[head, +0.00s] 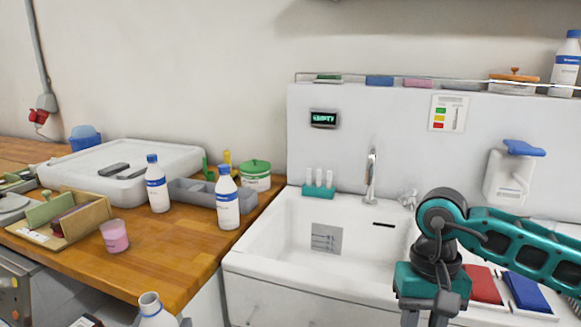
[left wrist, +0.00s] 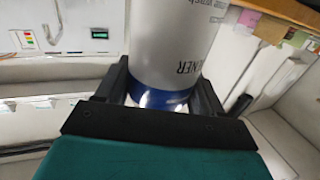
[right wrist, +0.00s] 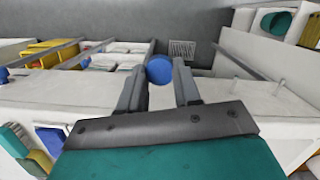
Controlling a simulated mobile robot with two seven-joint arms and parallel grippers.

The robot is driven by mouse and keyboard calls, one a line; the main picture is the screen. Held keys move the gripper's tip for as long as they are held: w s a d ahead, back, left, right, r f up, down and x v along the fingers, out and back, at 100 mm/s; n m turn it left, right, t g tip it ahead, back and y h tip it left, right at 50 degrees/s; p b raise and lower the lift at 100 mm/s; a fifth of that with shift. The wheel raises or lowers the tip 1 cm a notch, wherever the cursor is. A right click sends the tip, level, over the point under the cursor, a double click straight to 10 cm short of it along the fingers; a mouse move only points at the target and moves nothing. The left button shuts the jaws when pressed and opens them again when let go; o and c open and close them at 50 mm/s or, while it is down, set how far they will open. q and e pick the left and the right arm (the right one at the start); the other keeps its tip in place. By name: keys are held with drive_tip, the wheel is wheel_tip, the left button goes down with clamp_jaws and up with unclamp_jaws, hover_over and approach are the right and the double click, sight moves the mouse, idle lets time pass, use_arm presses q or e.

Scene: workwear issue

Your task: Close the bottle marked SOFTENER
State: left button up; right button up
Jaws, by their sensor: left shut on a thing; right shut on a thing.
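A white bottle (head: 155,312) stands at the bottom edge of the head view with its neck open and bare. In the left wrist view the bottle (left wrist: 165,45) has a blue band and lettering ending in "NER"; the rest of its name is hidden. My left gripper (left wrist: 160,95) is shut around the bottle's body. My right gripper (right wrist: 159,75) is shut on a round blue cap (right wrist: 159,69), held between its fingertips. The cap is out of the head view, where my right arm reaches down over the sink's right side.
Blue-capped bottles (head: 157,185) (head: 228,200) stand on the wooden counter (head: 170,255) beside a pink cup (head: 114,236) and a grey divided tray (head: 190,191). The white sink (head: 290,225) with its tap (head: 371,175) is empty. Red and blue pads (head: 483,285) lie at the right.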

drive_tip(key=shift+s+a+f+n, duration=0.25)
drive_tip(key=shift+s+a+n, duration=0.1)
drive_tip(key=shift+n, duration=0.25)
use_arm(q)
drive_tip(key=shift+d+r, duration=0.1)
drive_tip(key=shift+d, duration=0.25)
drive_tip(key=s+d+m+g+h, duration=0.1)
drive_tip(key=d+m+g+h, duration=0.3)
drive_tip(key=d+m+h, duration=0.4)
drive_tip(key=d+r+h, duration=0.1)
drive_tip(key=d+h, duration=0.2)
drive_tip(key=d, duration=0.3)
drive_tip(key=shift+h, duration=0.3)
drive_tip(key=shift+s+d+f, duration=0.1)
use_arm(e)
drive_tip(key=shift+w, duration=0.1)
drive_tip(key=a+r+m, duration=0.6)
drive_tip(key=a+r, duration=0.2)
drive_tip(key=a, duration=0.4)
drive_tip(key=s+a+r+m+t+y, duration=0.1)
drive_tip(key=a+r+m, duration=0.5)
drive_tip(key=a+r, duration=0.3)
drive_tip(key=a, duration=0.2)
drive_tip(key=shift+a+r+m, duration=0.3)
drive_tip(key=shift+a, duration=0.1)
drive_tip(key=shift+f, duration=0.15)
